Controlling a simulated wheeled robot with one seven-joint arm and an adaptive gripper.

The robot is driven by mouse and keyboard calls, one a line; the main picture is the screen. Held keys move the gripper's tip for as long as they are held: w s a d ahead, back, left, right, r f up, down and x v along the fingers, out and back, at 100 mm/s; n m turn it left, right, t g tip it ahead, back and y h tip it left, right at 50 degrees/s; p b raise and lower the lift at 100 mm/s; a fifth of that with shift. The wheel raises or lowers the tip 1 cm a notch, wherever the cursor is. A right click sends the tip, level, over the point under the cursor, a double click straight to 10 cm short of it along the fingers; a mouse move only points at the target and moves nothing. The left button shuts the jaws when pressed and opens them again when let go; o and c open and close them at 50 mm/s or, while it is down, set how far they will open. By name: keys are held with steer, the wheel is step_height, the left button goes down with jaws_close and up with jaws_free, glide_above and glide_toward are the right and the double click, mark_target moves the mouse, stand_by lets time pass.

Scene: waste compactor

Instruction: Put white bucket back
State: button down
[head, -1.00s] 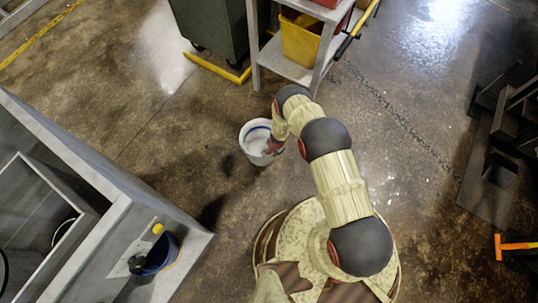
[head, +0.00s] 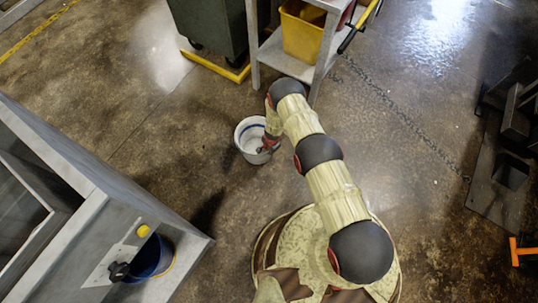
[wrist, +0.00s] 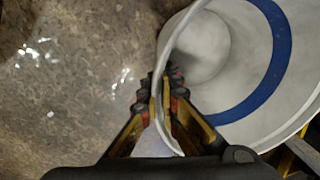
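The white bucket (head: 246,142), with a blue band inside, is upright or nearly so in the middle of the head view, over the open floor. I cannot tell whether its base touches the floor. My gripper (head: 264,148) is at its right rim. In the wrist view the bucket (wrist: 235,55) fills the upper right, with its mouth toward the camera. My gripper's fingers (wrist: 165,85) come together at the bucket's near rim, with the rim running between them. The fingertips are partly lost against the rim, and the bucket's base is hidden in the head view.
A grey cart (head: 285,62) with a yellow bin (head: 303,38) stands behind the bucket, beside a dark green wheeled bin (head: 215,30). A grey machine (head: 60,150) is at left, with a dark blue round container (head: 160,258) at its corner. Black metal pieces (head: 500,180) lie at right.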

steer(key=shift+s+f+b, duration=0.1)
steer(key=shift+f+b, duration=0.2)
steer(key=shift+f, duration=0.95)
steer(key=c, duration=2.1)
jaws_free()
steer(key=shift+o, duration=0.3)
